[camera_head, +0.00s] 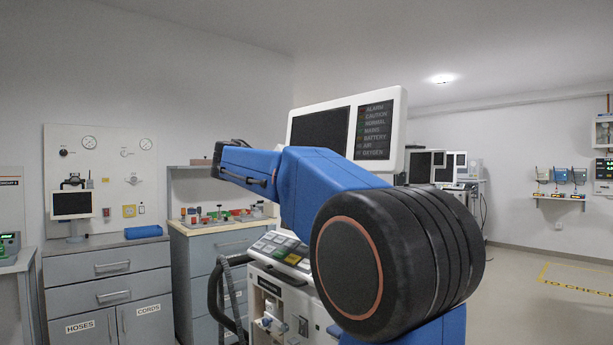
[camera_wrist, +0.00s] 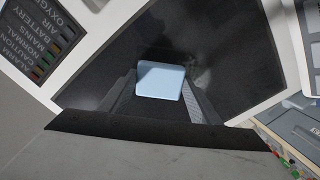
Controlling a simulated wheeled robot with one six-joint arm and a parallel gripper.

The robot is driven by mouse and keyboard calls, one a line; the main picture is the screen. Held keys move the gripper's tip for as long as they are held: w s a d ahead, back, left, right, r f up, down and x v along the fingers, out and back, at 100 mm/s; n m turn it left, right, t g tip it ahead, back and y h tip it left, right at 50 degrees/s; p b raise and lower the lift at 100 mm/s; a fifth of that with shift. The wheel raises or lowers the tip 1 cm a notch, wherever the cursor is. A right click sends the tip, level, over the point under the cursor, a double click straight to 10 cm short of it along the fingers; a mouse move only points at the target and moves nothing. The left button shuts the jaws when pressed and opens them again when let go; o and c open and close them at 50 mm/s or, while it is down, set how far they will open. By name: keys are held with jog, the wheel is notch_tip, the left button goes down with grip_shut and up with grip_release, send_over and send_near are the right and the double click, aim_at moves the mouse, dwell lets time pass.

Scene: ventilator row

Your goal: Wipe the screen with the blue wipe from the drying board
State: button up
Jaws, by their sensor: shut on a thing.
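My gripper (camera_wrist: 160,88) is shut on the light blue wipe (camera_wrist: 160,80), which shows between the two dark fingers in the wrist view. Behind the wipe is the dark ventilator screen (camera_wrist: 170,30), tilted in this view and framed by a white bezel. A faint mottled patch shows on the screen just right of the wipe. I cannot tell whether the wipe touches the glass. In the head view the screen (camera_head: 319,130) sits upright on the ventilator, partly behind my blue arm. My gripper and the wipe cannot be made out there. I cannot identify the drying board.
A status label panel (camera_head: 374,130) adjoins the screen. The ventilator's keypad (camera_head: 276,246) lies below it, with a dark hose (camera_head: 218,300) at its left. Floor is open at right.

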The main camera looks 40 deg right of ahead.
jog(key=s, duration=0.3)
jog(key=shift+s, duration=0.25)
jog(key=shift+a, duration=0.1)
jog(key=shift+w+a+r, duration=0.1)
jog(key=shift+a+r, duration=0.05)
jog(key=shift+a, duration=0.85)
jog(key=shift+w+a+r, duration=0.1)
jog(key=shift+a+r, duration=0.05)
jog(key=shift+a, duration=0.8)
jog(key=shift+a+r, duration=0.15)
jog(key=shift+a, duration=0.85)
jog(key=shift+a, duration=0.15)
jog(key=a, duration=0.2)
jog(key=shift+a+r, duration=0.2)
jog(key=shift+a, duration=0.15)
jog(key=shift+w, duration=0.1)
